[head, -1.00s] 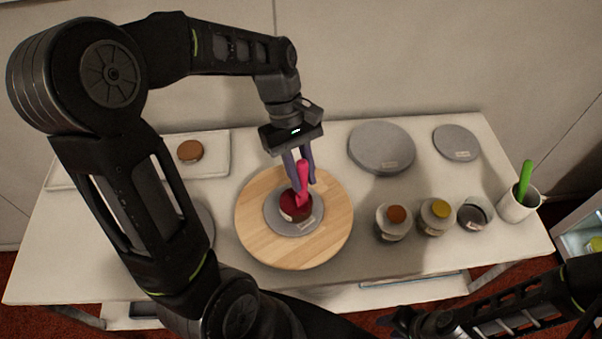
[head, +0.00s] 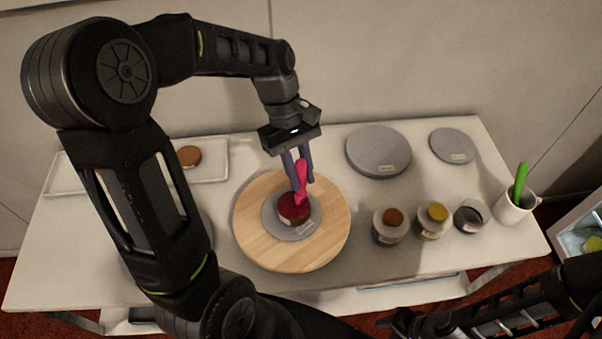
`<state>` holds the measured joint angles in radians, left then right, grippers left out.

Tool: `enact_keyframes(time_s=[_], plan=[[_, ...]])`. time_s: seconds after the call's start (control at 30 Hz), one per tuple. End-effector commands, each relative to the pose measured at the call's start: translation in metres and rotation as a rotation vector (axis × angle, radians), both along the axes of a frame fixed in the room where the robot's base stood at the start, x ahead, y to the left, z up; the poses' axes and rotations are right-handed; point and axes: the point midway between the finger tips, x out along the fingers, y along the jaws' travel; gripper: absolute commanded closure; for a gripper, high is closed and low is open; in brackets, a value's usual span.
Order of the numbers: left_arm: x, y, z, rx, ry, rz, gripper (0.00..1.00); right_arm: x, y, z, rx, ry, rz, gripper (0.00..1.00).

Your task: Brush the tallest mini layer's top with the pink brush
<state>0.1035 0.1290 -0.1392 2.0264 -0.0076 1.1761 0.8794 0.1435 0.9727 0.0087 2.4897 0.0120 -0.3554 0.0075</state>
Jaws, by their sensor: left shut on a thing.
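My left gripper (head: 297,170) is shut on the pink brush (head: 300,180) and holds it upright, bristles down. The brush's lower end is over or on the top of a dark red mini layer (head: 293,210); I cannot tell if it touches. That layer sits on a grey disc (head: 283,230) on the round wooden turntable (head: 262,245). A brown mini layer (head: 189,156) lies on the white tray (head: 215,172) at the back left. My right gripper (head: 395,322) is partly seen at the bottom edge, apart from the table's things; its jaws are unclear.
Two grey turntables (head: 378,150) (head: 452,146) stand at the back right. Jars with brown (head: 391,229) and yellow (head: 434,221) contents and a dark bowl (head: 469,216) stand right of the wooden turntable. A white cup (head: 512,209) holds a green-handled tool (head: 520,180).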

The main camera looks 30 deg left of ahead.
Motion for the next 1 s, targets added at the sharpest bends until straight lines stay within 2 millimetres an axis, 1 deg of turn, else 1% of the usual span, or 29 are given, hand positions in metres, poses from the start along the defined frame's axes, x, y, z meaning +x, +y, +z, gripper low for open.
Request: enact_keyframes(time_s=[0.1, 0.37, 1.0], plan=[[0.003, 0.003, 0.002, 0.0, 0.0, 0.001, 1.0, 0.0, 0.0, 0.004, 0.0, 0.0, 0.0, 0.64], [0.003, 0.003, 0.002, 0.0, 0.0, 0.0, 1.0, 0.0, 0.0, 0.004, 0.0, 0.0, 0.0, 0.64], [0.008, 0.013, 0.001, 0.0, 0.0, 0.001, 1.0, 0.0, 0.0, 0.005, 0.0, 0.0, 0.0, 0.64]])
